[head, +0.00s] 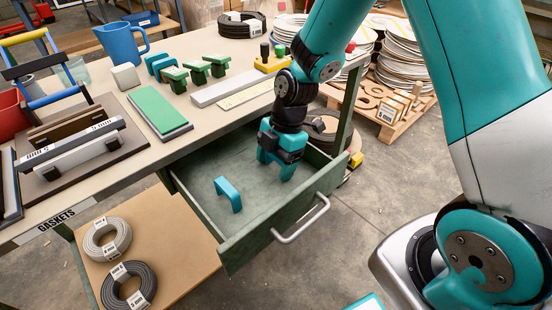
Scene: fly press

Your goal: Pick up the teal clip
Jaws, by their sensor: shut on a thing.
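My gripper (277,158) points down into the open drawer, at its far right part. It is shut on a teal, two-legged piece that looks like a teal clip; the dark jaws and wrist hide part of it, and the teal parts of my gripper are hard to tell from it. Another teal clip (228,194), an arch shape, stands on the drawer floor, to the left of my gripper and apart from it. Whether the held piece touches the drawer floor I cannot tell.
The green drawer (240,245) stands open, its grey handle (302,220) at the front. Wire coils (107,240) lie on the lower shelf.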

